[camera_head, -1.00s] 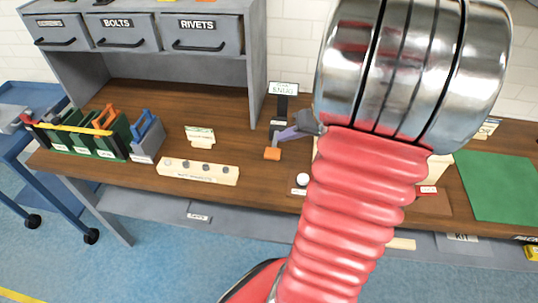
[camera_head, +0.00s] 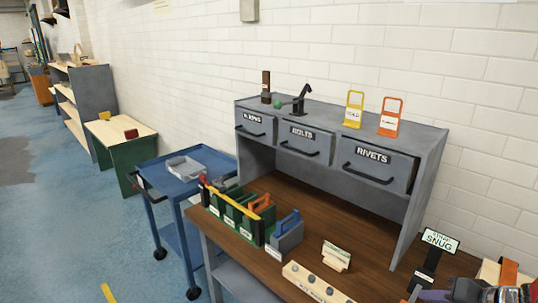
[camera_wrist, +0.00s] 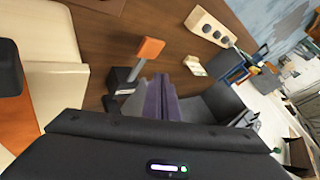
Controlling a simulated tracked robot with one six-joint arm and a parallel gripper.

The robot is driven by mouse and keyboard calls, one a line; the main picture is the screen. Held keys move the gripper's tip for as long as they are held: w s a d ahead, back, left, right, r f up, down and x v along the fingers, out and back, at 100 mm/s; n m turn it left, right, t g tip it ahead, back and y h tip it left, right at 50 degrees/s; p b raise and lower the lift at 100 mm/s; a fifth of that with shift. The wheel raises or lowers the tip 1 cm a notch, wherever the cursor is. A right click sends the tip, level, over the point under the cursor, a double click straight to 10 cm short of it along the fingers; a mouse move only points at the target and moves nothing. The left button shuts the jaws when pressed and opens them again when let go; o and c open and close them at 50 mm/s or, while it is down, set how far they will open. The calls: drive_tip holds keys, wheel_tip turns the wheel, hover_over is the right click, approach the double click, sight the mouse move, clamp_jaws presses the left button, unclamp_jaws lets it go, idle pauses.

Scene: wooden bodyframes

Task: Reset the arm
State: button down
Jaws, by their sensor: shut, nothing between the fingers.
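My gripper (camera_wrist: 162,98) shows in the wrist view with its two purple fingers together and nothing between them. It is over the brown wooden bench top (camera_wrist: 185,50), with an orange block on a dark stand (camera_wrist: 148,48) just beyond the fingertips. I cannot tell the height of the fingers above the bench. In the head view, only a part of my gripper (camera_head: 440,296) shows at the bottom right edge, below the "SNUG" sign (camera_head: 439,241).
A grey drawer shelf (camera_head: 420,190) stands on the bench's back.

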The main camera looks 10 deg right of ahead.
drive_tip(key=s+a+m+g, duration=0.2)
drive_tip(key=s+a+g, duration=0.35)
drive_tip(key=a, duration=0.55)
drive_tip(key=a+r+n+t+h, duration=0.1)
drive_tip(key=a+r+n, duration=0.3)
drive_tip(key=a, duration=0.5)
drive_tip(key=s+a+r+n+t+h, duration=0.1)
drive_tip(key=a+r+n, duration=0.3)
drive_tip(key=a+r, duration=0.3)
drive_tip(key=a, duration=0.3)
drive_tip(key=shift+a+r+n, duration=0.2)
drive_tip(key=shift+a+n, duration=0.1)
drive_tip(key=shift+n, duration=0.1)
